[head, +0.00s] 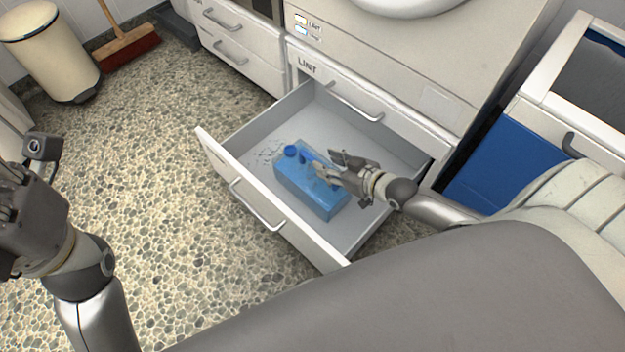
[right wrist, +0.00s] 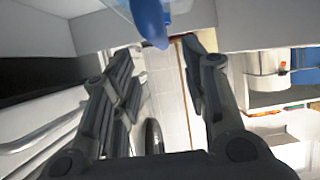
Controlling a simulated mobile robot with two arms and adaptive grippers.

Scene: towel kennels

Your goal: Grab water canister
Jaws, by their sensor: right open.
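A blue, see-through water canister (head: 312,196) with a dark blue cap (head: 291,151) lies in the open drawer. My right gripper (head: 328,166) is open over the canister, close to its handle side, and hides part of it. In the right wrist view the open fingers (right wrist: 158,50) stand on either side of a blue part (right wrist: 151,22), which looks like the handle. I cannot tell whether they touch it. My left gripper (head: 22,205) is at the left edge of the head view, far from the drawer; its fingers are not clear.
The grey drawer (head: 375,135) is pulled out from the white cabinet, with its front panel (head: 262,205) and a metal handle facing the floor. Lint specks lie inside. A cream bin (head: 48,50) and a broom (head: 128,52) stand at the back left. The pebbled floor is clear.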

